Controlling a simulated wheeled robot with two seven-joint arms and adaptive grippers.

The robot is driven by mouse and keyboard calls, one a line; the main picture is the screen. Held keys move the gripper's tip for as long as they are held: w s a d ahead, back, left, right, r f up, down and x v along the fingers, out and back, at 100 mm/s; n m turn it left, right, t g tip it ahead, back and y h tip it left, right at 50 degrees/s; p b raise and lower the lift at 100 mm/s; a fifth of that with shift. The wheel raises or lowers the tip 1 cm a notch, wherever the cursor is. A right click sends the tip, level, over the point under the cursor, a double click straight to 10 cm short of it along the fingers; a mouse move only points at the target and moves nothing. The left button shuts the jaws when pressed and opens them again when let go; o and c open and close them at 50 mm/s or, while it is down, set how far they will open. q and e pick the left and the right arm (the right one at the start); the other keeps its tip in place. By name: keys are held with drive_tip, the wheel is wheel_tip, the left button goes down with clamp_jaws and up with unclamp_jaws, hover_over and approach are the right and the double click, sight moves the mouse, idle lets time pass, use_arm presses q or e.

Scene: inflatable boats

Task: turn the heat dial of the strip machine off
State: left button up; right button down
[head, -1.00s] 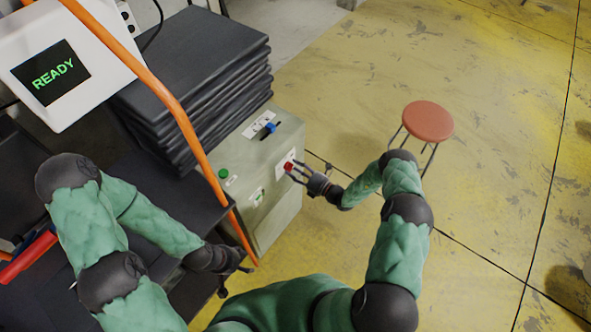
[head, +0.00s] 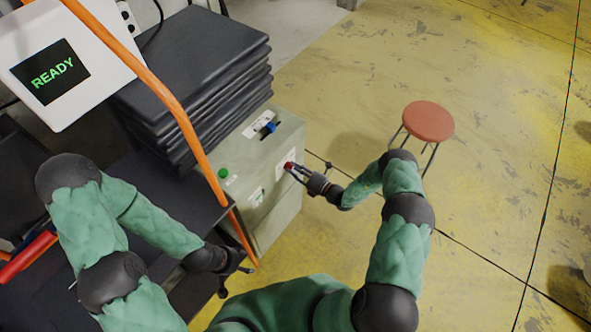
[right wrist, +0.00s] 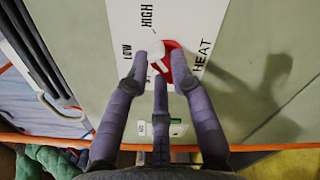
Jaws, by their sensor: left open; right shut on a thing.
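The strip machine is a grey-green box (head: 262,215) near the middle of the head view. Its red heat dial (head: 289,166) is on the side facing my right arm. In the right wrist view the dial (right wrist: 178,64) sits on a white plate (right wrist: 117,22) marked LOW, HIGH and HEAT. My right gripper (head: 293,169) is shut on the dial, its fingers around it. The fingers hide part of the dial and its scale, so I cannot tell its exact setting. My left gripper (head: 238,275) is open and empty by the dark bench edge.
A green button (head: 223,173) and a blue switch (head: 269,127) are on the machine. Dark folded sheets (head: 205,65) are stacked behind. A screen (head: 50,72) reads READY. An orange hose (head: 185,125) crosses in front. A red stool (head: 428,121) stands right on open yellow floor.

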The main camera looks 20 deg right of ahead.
drive_tip(key=n+b, duration=0.1)
drive_tip(key=n, duration=0.5)
drive_tip(key=shift+s+a, duration=0.1)
drive_tip(key=n+b, duration=0.1)
drive_tip(key=n, duration=0.4)
drive_tip(key=n+b, duration=0.1)
drive_tip(key=n, duration=0.5)
drive_tip(key=f+n+b, duration=0.1)
drive_tip(key=n, duration=0.4)
drive_tip(key=shift+s+a+n+b, duration=0.15)
drive_tip(key=shift+a+n+b, duration=0.1)
drive_tip(key=shift+n+b, duration=0.05)
idle(0.3)
drive_tip(key=c, duration=1.1)
unclamp_jaws()
drive_tip(key=shift+o, duration=0.2)
